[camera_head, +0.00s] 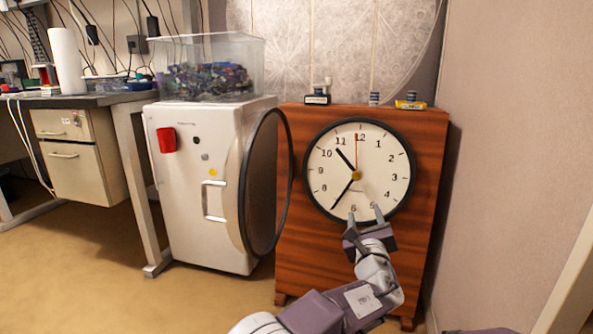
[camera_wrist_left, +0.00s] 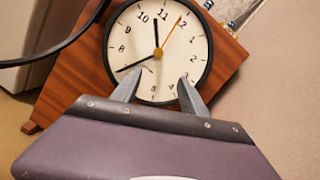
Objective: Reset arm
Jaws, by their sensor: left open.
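My left gripper (camera_head: 365,213) reaches in from the bottom of the head view, with its two fingers spread apart and nothing between them. Its fingertips overlap the lower edge of a round clock (camera_head: 376,165) with a white face and black rim; whether they touch it I cannot tell. In the left wrist view the open fingers of the left gripper (camera_wrist_left: 159,82) also lie across the lower part of the clock face (camera_wrist_left: 178,55). My right gripper is not in view.
The clock is on the front of a brown wooden cabinet (camera_head: 312,255). A desk (camera_head: 90,100) is farther left. A plain wall (camera_head: 520,130) closes the right side.

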